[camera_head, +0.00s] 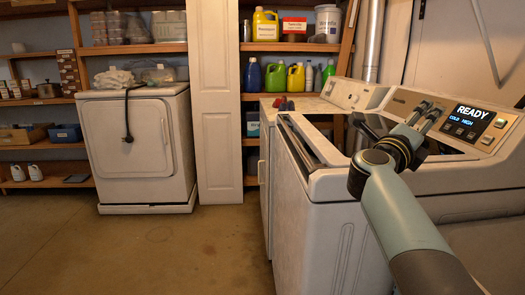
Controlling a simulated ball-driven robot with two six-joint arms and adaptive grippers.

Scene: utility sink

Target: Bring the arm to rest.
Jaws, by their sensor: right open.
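My right arm comes in from the lower right and reaches over the top of a white washing machine (330,215). Its right gripper (428,110) is open, with nothing seen between its fingers. It is in front of the machine's control panel (467,121), whose lit display reads READY, COLD and HIGH. I cannot tell whether the fingers touch the panel. The arm and gripper hide part of the machine's top. My left gripper is not in view.
A white dryer (135,145) with a dangling cord stands at the back left. Shelves (292,47) hold several bottles. Another white machine (345,93) stands behind the washer. The concrete floor (150,250) at the lower left is clear.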

